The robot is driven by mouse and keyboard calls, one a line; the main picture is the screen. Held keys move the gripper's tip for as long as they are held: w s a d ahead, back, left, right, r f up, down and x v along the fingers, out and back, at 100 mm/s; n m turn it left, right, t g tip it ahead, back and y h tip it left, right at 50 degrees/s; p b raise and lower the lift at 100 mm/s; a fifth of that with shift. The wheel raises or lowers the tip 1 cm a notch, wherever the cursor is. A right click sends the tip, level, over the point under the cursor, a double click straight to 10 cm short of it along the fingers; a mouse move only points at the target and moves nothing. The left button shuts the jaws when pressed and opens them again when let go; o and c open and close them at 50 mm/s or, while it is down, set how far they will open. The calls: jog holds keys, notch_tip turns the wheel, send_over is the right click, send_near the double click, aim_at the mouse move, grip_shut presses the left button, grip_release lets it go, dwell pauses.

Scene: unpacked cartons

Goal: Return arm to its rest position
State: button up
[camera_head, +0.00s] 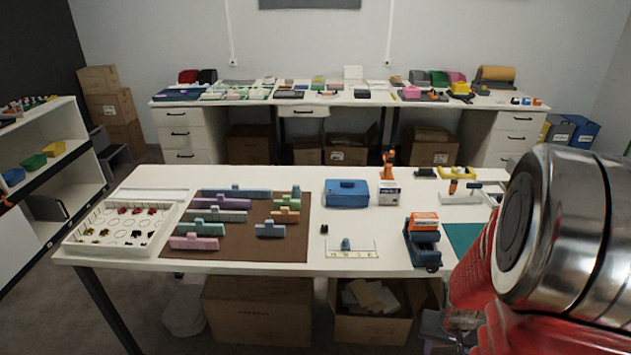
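My arm shows large and close at the right edge of the head view, as a shiny metal joint with red parts below it. It covers the right end of the near white table (330,258). No gripper fingers can be made out, so I cannot see whether anything is held. Part of the arm runs out of the picture at the right and bottom.
On the near table are a white sorting tray (68,240), a brown mat (240,245) with coloured blocks, a blue box (346,193), and a blue-and-orange device (422,240) close to my arm. A shelf (75,150) stands left.

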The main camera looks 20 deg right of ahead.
jog(key=a+r+n+t+y, duration=0.1)
jog(key=a+r+n+t, duration=0.3)
jog(key=a+r, duration=2.1)
jog(key=r+n, duration=0.1)
jog(key=n, duration=0.2)
jog(key=shift+s+t+y, duration=0.3)
jog(key=shift+t+y, duration=0.1)
